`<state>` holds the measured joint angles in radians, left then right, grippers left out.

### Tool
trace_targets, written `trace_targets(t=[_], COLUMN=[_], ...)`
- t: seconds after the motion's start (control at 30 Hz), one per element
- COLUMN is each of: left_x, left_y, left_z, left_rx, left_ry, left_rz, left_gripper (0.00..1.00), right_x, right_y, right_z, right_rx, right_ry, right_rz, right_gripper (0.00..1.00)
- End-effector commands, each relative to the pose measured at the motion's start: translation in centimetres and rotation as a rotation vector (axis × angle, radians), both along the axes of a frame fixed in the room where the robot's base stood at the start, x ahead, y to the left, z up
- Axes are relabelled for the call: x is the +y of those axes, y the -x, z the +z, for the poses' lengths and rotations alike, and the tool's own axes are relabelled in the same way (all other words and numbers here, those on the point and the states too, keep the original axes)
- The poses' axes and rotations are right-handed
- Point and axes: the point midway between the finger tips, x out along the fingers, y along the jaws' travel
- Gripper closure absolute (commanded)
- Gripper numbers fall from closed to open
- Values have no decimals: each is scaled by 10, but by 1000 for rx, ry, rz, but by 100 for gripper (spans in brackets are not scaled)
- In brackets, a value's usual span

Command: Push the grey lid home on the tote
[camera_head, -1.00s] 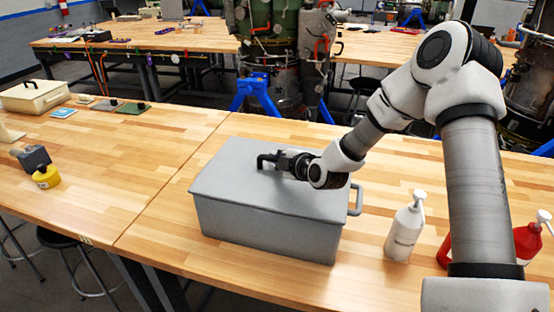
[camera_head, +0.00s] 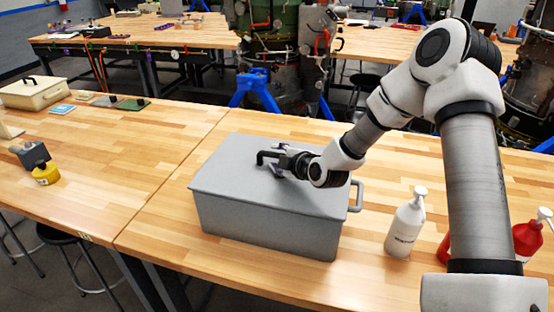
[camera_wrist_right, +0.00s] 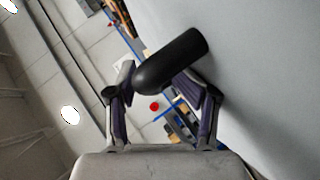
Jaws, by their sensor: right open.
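The grey lid (camera_head: 235,180) lies on top of the grey tote (camera_head: 265,233) on the near bench and looks about level. Any small gap under its rim is too fine to tell. A black handle (camera_head: 262,156) stands up from the lid. My right gripper (camera_head: 274,163) is at this handle, low over the lid. In the right wrist view the black handle (camera_wrist_right: 172,62) stands out from the grey lid (camera_wrist_right: 255,80), between the spread fingers of the open right gripper (camera_wrist_right: 160,88). My left gripper is out of view.
A white pump bottle (camera_head: 405,228) and a red pump bottle (camera_head: 527,238) stand right of the tote. A yellow container (camera_head: 46,174) and a cream box (camera_head: 34,93) are on the left.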

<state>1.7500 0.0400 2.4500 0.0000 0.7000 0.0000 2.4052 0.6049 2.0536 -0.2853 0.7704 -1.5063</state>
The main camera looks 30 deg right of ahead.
Motion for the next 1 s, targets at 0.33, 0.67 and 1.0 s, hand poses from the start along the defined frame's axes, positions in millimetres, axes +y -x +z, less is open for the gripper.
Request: trace_targets(t=[0.33,0.67,1.0], left_x=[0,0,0], left_y=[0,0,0], left_z=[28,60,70], left_rx=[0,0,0], left_ry=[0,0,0], left_rz=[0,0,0], left_gripper=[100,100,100], right_x=[0,-1,-1], right_y=[22,51,64], right_z=[15,28,29], right_rx=[0,0,-2], right_ry=[-3,-1,1], right_rz=[-1,0,0], right_gripper=[45,45,45])
